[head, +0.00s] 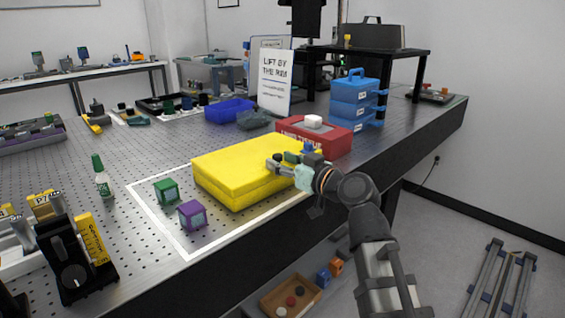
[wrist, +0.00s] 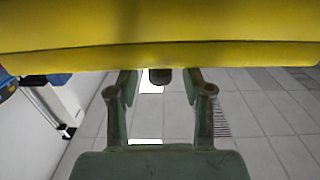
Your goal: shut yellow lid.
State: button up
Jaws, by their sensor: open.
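The yellow box stands on the perforated table with its yellow lid (head: 240,162) lying over its base (head: 240,196). A seam runs between lid and base; whether a small gap remains there I cannot tell. My gripper (head: 280,163) is at the right end of the box, near the lid's edge, and partly covers that corner. In the wrist view the yellow box (wrist: 160,35) fills the top of the picture. The two fingers of my gripper (wrist: 159,82) are apart with nothing between them, their tips close to the yellow edge; contact cannot be told.
A green cube (head: 166,191) and a purple cube (head: 192,214) stand left of the box inside a white outline. A red box (head: 330,138) with a white item on top is behind my gripper. Blue stacked cases (head: 355,103) stand farther back. The table's front edge runs close by.

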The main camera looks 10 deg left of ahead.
jog(key=v, duration=0.7)
jog(key=shift+s, duration=0.15)
jog(key=shift+d, duration=0.1)
